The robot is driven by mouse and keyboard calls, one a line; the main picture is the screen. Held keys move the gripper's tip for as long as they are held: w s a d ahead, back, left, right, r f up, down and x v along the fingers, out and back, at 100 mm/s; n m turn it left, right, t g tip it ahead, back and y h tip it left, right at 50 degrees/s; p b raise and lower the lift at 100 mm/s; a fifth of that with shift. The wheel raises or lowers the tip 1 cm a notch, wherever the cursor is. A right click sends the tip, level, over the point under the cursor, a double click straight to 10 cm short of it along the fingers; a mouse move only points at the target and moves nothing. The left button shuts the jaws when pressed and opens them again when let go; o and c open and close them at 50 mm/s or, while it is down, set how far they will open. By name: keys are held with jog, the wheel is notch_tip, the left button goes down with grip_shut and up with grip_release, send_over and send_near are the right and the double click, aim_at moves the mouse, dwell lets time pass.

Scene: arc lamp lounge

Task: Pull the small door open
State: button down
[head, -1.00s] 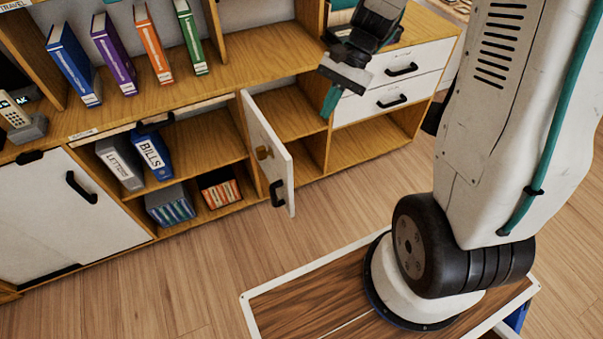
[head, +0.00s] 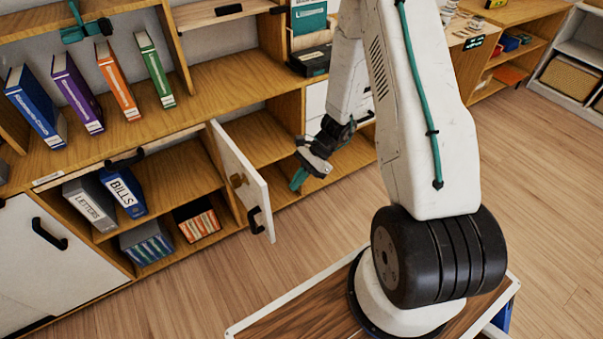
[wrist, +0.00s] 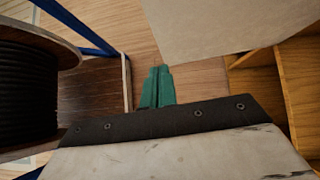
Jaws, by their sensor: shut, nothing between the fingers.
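The small white door (head: 250,190) stands swung out from the low wooden cabinet in the head view. Its black handle (head: 257,220) is near its outer edge, and a brass-coloured piece sits on the door face. My gripper (head: 298,181) is to the right of the door, pointing down, apart from the handle. Its green fingers are together and empty, as the wrist view also shows (wrist: 156,86). A pale flat panel (wrist: 215,25), which looks like the door, lies ahead and right of the fingers there.
Binders and boxes fill the open shelves left of the door (head: 123,190). Books (head: 78,95) stand on the cabinet top. Another white door with a black handle (head: 30,260) is shut at the left. Wooden floor is clear before the cabinet.

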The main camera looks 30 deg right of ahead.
aim_at(270, 211)
jog(key=a+f, duration=0.1)
jog(key=a, duration=0.1)
jog(key=a+f, duration=0.1)
jog(key=a, duration=0.1)
jog(key=a+f, duration=0.1)
jog(key=a, duration=0.1)
jog(key=shift+s+a, duration=0.1)
jog(key=shift+s, duration=0.1)
jog(key=shift+a, duration=0.4)
